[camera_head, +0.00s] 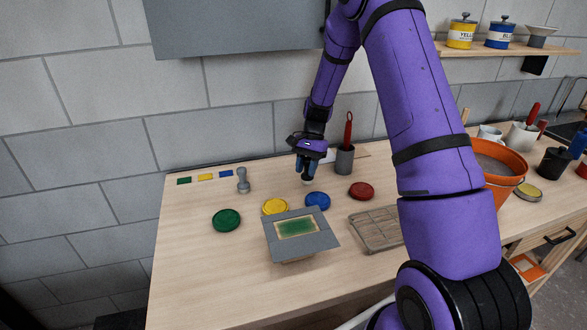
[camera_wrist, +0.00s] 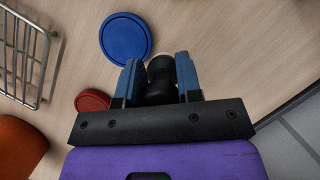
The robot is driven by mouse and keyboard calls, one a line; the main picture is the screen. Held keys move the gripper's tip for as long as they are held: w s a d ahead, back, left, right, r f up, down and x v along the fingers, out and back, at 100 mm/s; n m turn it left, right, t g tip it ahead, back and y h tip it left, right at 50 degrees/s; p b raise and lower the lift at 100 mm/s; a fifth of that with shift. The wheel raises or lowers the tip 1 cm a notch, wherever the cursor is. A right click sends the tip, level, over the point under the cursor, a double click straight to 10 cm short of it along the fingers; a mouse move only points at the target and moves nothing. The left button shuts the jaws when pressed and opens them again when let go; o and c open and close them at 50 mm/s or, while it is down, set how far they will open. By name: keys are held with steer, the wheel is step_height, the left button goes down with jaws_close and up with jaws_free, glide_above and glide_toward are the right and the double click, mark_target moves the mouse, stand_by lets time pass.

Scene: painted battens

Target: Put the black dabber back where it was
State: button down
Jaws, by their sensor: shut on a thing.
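My gripper (camera_head: 306,174) is over the back part of the table, behind the blue disc. In the wrist view my gripper (camera_wrist: 160,82) has its two blue fingers closed on the black dabber (camera_wrist: 159,92), which shows a rounded dark body and a paler end. In the head view the dabber is mostly hidden by the fingers; a pale bit shows below them. I cannot tell whether it touches the table. A grey dabber-shaped piece (camera_head: 243,181) stands upright to the left, near the color swatches.
Green (camera_head: 226,220), yellow (camera_head: 275,206), blue (camera_head: 318,200) and red (camera_head: 361,191) discs lie around. A grey stencil frame (camera_head: 320,243) with a green patch sits in front. A grey cup (camera_head: 344,160) stands close right of my gripper. A wire rack (camera_head: 376,229) lies right.

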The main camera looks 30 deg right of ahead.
steer(key=w, duration=0.7)
steer(key=shift+w+a+f, duration=0.15)
steer(key=shift+w+f, duration=0.05)
steer(key=shift+f, duration=1.85)
steer(key=shift+f, duration=0.15)
steer(key=c, duration=0.8)
jaws_free()
steer(key=shift+r, duration=0.2)
steer(key=w+d, duration=0.2)
steer(key=d, duration=0.1)
steer(key=w+d, duration=0.2)
steer(key=d, duration=0.2)
steer(key=w+d+r, duration=0.1)
steer(key=w+d, duration=0.1)
steer(key=d, duration=0.1)
steer(key=shift+w+d, duration=0.2)
steer(key=shift+w, duration=0.2)
